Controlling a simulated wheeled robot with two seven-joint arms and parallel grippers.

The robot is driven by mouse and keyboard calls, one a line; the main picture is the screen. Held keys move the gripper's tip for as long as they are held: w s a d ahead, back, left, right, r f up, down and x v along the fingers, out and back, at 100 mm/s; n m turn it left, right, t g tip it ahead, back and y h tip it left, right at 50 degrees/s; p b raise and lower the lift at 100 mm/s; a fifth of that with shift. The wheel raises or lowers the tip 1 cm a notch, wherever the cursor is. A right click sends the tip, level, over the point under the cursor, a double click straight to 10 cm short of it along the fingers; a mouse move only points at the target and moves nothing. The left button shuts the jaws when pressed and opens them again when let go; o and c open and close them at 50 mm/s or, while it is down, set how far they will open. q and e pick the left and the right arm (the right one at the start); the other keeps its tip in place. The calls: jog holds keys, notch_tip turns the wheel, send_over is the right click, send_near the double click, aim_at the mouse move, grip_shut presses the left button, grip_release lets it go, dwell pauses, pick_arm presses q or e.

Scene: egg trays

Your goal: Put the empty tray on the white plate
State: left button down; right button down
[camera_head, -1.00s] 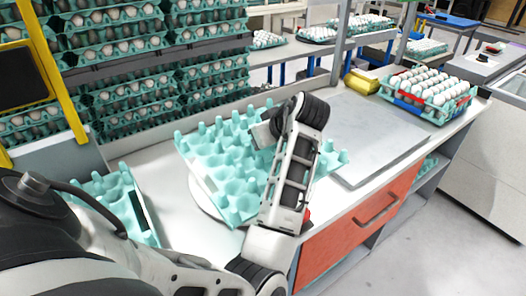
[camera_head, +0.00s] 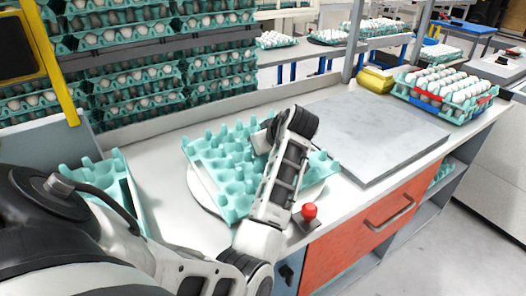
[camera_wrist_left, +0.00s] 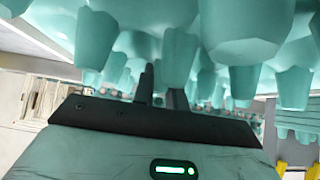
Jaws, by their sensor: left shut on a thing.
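The empty teal egg tray (camera_head: 222,165) is held over the round white plate (camera_head: 203,199) on the workbench in the head view. The plate's rim shows past the tray's left and right sides; whether the tray touches it is hard to tell. My left gripper (camera_head: 262,141) is shut on the tray, with its fingertips largely hidden in the head view. In the left wrist view, the dark fingers (camera_wrist_left: 163,88) are close together among the tray's cups (camera_wrist_left: 245,40), which fill the top. My right gripper is not in view.
Another teal tray (camera_head: 105,190) lies at the left beside my arm. A red button (camera_head: 309,211) stands near the bench's front edge. A flat grey slab (camera_head: 372,135) lies to the right, with an egg-filled tray (camera_head: 445,92) beyond. Stacked egg trays (camera_head: 150,75) stand behind.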

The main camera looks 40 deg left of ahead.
pick_arm(q)
jog(key=c, duration=1.4)
grip_release()
jog(key=shift+f, duration=0.1)
jog(key=shift+c, duration=0.2)
jog(key=shift+r, duration=0.25)
jog(key=v, duration=1.2)
jog(key=shift+f, duration=0.1)
